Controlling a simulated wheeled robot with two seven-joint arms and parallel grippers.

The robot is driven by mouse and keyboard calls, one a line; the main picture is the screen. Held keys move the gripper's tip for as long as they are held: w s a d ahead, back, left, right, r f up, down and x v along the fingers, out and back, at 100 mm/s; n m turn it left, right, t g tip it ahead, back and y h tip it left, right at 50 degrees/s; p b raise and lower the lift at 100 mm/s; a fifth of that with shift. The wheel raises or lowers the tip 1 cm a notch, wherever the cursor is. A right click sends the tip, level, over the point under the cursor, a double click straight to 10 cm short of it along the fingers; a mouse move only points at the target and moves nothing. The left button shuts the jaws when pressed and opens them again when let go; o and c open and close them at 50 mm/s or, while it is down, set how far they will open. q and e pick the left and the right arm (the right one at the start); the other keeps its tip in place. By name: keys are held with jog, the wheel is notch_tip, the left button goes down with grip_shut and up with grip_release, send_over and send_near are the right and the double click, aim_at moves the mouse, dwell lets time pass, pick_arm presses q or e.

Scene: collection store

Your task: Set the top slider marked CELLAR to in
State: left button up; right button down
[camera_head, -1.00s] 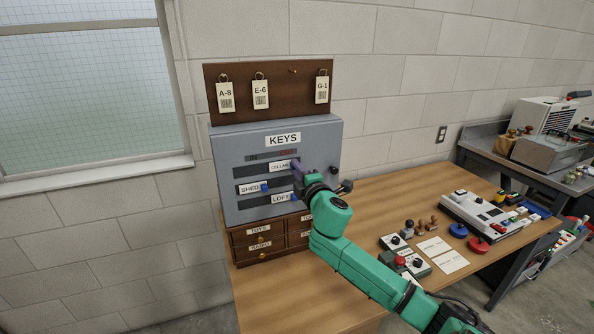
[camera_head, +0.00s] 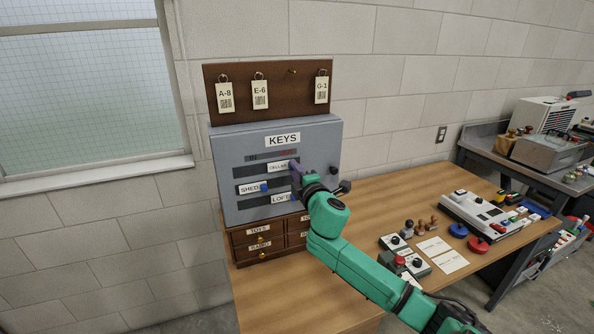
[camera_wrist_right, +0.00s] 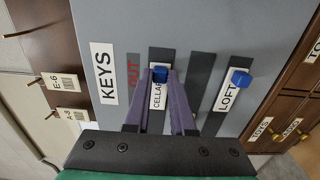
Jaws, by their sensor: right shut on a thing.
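The CELLAR slider is the top one on the grey KEYS panel (camera_head: 225,145). Its white CELLAR label (camera_head: 277,167) shows right of the panel's middle in the head view. In the right wrist view its blue knob (camera_wrist_right: 160,74) sits between the fingertips, with the label (camera_wrist_right: 157,96) beside it. My right gripper (camera_head: 294,168) is shut on this knob; its purple fingers (camera_wrist_right: 160,80) partly cover the slot. A faint IN shows left above the slot, and a red OUT (camera_wrist_right: 133,74) shows in the wrist view. My left gripper is not in view.
Below are the SHED slider (camera_head: 249,189) and the LOFT slider (camera_head: 280,199), the latter close to my gripper. A key board (camera_head: 290,95) with tags stands above, and small drawers (camera_head: 259,240) below. Control boxes and stamps lie on the wooden table (camera_head: 290,300) to the right.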

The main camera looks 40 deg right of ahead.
jog(key=w+a, duration=0.1)
jog(key=a, duration=0.2)
jog(key=w+a, duration=0.1)
jog(key=a, duration=0.1)
jog(key=w+a, duration=0.1)
jog(key=a, duration=0.2)
jog(key=shift+a, duration=0.3)
jog(key=shift+d+f, duration=0.1)
jog(key=shift+d, duration=0.05)
jog(key=c, duration=0.8)
grip_release()
jog(key=shift+o, duration=0.2)
jog(key=shift+a, duration=0.2)
jog(key=shift+d, duration=0.1)
jog(key=shift+s, duration=0.3)
jog(key=b+v, duration=0.3)
jog(key=v, duration=1.1)
jog(key=shift+b, duration=0.35)
